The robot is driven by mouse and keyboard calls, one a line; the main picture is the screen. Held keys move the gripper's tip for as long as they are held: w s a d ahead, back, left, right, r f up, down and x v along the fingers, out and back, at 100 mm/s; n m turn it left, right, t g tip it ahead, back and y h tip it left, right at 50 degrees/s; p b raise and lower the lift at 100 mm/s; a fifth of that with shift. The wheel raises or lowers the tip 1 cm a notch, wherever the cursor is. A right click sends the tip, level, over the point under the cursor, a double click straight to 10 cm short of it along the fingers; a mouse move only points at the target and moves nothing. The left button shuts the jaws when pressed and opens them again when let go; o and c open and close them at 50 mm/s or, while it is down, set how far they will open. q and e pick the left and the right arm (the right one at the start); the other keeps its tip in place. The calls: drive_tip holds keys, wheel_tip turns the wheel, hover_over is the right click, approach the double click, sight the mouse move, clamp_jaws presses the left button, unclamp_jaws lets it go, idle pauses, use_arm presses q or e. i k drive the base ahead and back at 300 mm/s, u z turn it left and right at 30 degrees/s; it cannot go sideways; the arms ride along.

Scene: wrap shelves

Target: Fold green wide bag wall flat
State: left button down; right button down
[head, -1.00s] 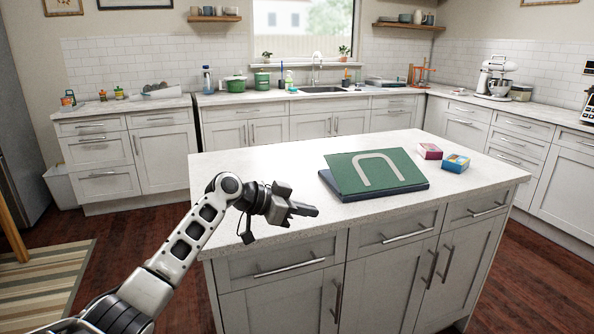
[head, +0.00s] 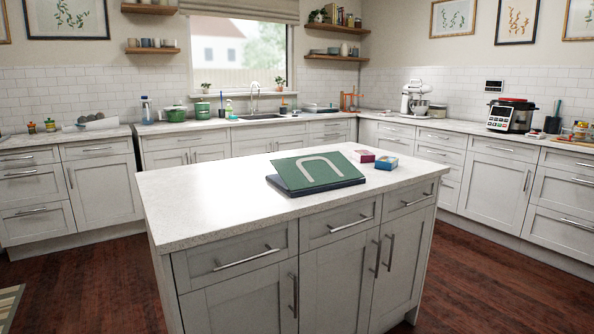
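The green bag wall (head: 304,170) is a flat green panel with a pale grey handle loop on its face. It lies over a dark blue flat piece (head: 341,184) on the white-topped island. The panel looks slightly tilted, with its left edge close to the dark piece and its far side a little raised. Whether it touches along its whole length cannot be told. Neither of my grippers is in the head view now.
The island's left side is clear. Counters with appliances line the walls.

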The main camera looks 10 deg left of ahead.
sight(302, 172)
drive_tip(key=z, duration=0.3)
drive_tip(key=i, duration=0.85)
drive_tip(key=u, duration=0.15)
